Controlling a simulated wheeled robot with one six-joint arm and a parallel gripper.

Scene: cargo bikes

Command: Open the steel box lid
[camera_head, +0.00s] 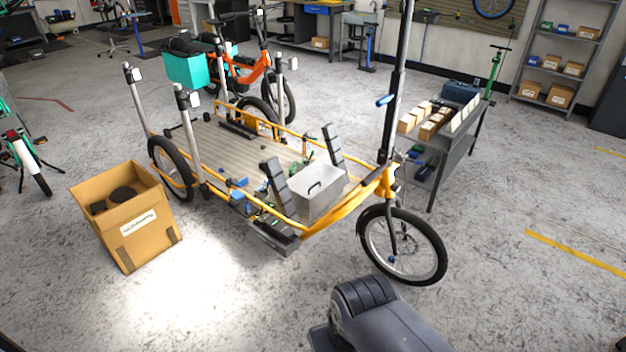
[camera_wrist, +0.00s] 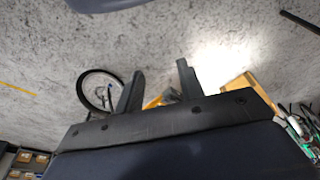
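The steel box (camera_head: 318,198) sits at the front of the yellow cargo bike's bed (camera_head: 225,150) in the head view. Its grey lid (camera_head: 325,178) is shut, with a dark handle on it. Two dark upright brackets stand next to the box on the bed. My gripper (camera_wrist: 160,82) shows in the wrist view, its two dark fingers wide apart with nothing held between them. Part of the yellow bike shows beyond the fingers. I cannot make out the steel box in the wrist view. My arm is at the bottom of the head view, clear of the bike.
A cardboard box (camera_head: 130,225) is on the floor at left. The foreground floor is clear.

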